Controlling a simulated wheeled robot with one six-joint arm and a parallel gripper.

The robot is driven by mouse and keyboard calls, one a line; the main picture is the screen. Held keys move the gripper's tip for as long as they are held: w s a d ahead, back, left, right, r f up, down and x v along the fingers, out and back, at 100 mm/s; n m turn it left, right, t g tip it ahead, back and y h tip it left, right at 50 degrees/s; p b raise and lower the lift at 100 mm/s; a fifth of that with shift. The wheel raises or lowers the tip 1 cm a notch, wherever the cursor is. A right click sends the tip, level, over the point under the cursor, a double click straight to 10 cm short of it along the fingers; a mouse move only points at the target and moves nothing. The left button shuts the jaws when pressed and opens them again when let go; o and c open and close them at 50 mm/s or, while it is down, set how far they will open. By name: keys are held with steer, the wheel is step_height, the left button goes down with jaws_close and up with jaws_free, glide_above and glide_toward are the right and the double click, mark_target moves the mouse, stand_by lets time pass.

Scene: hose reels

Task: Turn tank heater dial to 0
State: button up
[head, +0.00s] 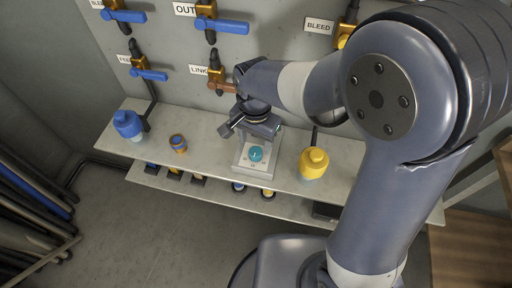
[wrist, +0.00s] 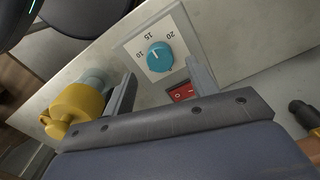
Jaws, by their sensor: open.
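The teal tank heater dial (head: 256,153) sits on a pale box (head: 243,166) on the upper shelf. In the wrist view, the dial (wrist: 160,57) has a light pointer mark that seems to face the printed 15. The labels 10, 15 and 20 show around it, rotated in the picture; no 0 is readable. A red rocker switch (wrist: 182,93) is on the same box, partly behind a finger. My gripper (head: 250,130) is open and empty over the box. In the wrist view, its fingers (wrist: 162,84) are spread wide, with the dial beyond their tips, apparently untouched.
A yellow bottle (head: 313,165) stands right of the box; a blue bottle (head: 128,124) and a small orange-and-blue object (head: 178,143) stand left. Labelled lever valves (head: 221,25) are on the wall behind. A lower shelf (head: 215,190) holds small items. Hoses (head: 35,190) are at far left.

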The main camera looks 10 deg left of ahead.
mark_target(255, 152)
steer(key=shift+f, duration=2.35)
steer(key=c, duration=1)
steer(key=shift+o, duration=0.2)
